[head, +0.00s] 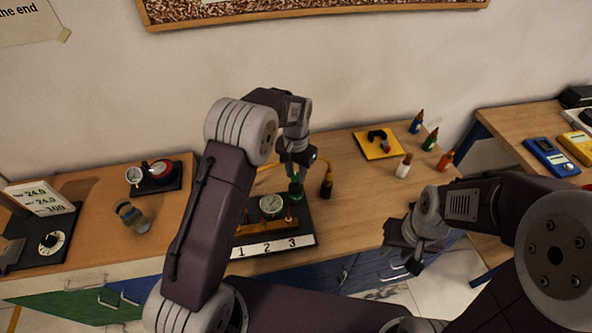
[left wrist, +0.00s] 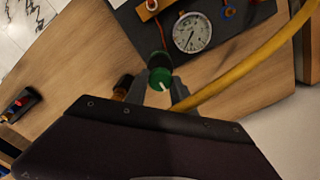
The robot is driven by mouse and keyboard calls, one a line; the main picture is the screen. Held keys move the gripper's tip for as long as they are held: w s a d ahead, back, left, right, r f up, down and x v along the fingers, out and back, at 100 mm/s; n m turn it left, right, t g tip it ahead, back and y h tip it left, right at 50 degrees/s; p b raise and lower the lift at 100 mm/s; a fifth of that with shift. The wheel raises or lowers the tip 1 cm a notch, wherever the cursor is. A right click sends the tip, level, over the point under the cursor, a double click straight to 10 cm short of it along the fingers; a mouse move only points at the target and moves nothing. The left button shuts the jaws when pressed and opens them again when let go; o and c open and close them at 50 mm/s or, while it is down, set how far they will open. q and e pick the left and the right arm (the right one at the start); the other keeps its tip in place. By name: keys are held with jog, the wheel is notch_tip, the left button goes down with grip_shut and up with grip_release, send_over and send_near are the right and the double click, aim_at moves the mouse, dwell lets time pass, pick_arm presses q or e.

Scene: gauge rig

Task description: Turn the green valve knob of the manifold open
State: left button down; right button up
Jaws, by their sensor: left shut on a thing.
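The manifold's dark base plate (head: 303,238) sits on the wooden bench, with an orange-brown block (head: 262,228) and labels 1, 2 and 3 along its front. A round white gauge (head: 271,205) stands on it and also shows in the left wrist view (left wrist: 191,33). The green valve knob (left wrist: 160,74) with a white mark on top is at the right end. My left gripper (head: 296,184) comes down from above and is shut on the green knob, one finger on each side. My right gripper (head: 408,250) hangs near the bench's front edge, away from the manifold; its jaws are unclear.
A yellow hose (left wrist: 245,62) runs close beside my left gripper. A dark bottle (head: 327,187) stands just right of the manifold. Several small bottles and a yellow mat (head: 367,149) are further right. A glass jar (head: 133,217) is on the left.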

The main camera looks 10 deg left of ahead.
aim_at(296, 175)
pick_arm(q)
jog(key=c, duration=1.1)
grip_release()
jog(key=shift+o, duration=0.2)
notch_tip(296, 175, up, 9)
jog(key=b, duration=0.1)
